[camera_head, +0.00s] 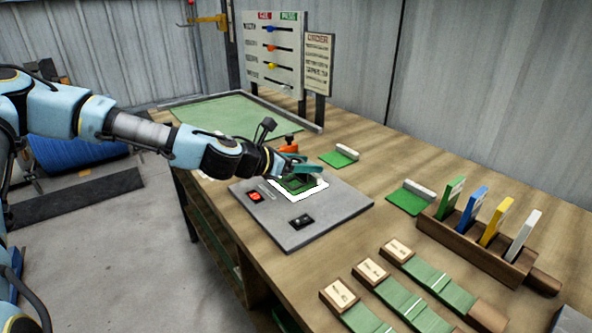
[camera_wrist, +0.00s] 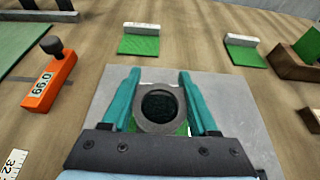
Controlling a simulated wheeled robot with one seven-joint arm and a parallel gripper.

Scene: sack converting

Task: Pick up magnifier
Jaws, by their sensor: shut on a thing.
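The magnifier (camera_wrist: 159,107), a round grey ring with a dark lens, sits between the two teal fingers of my gripper (camera_wrist: 160,76) in the wrist view. The fingers are shut on it, one on each side. In the head view my gripper (camera_head: 305,168) is low over the grey plate (camera_head: 335,212), above a white-framed green patch (camera_head: 311,192). The magnifier cannot be made out clearly there because my gripper covers it. I cannot tell whether it still touches the plate.
An orange gauge (camera_wrist: 50,80) lies left of the plate in the wrist view. Green pads with pale bars (camera_head: 339,156) (camera_head: 411,197) lie behind and right. A wooden rack (camera_head: 480,246) holds several coloured cards. Green sample strips (camera_head: 400,300) lie at the front. Bare tabletop separates these.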

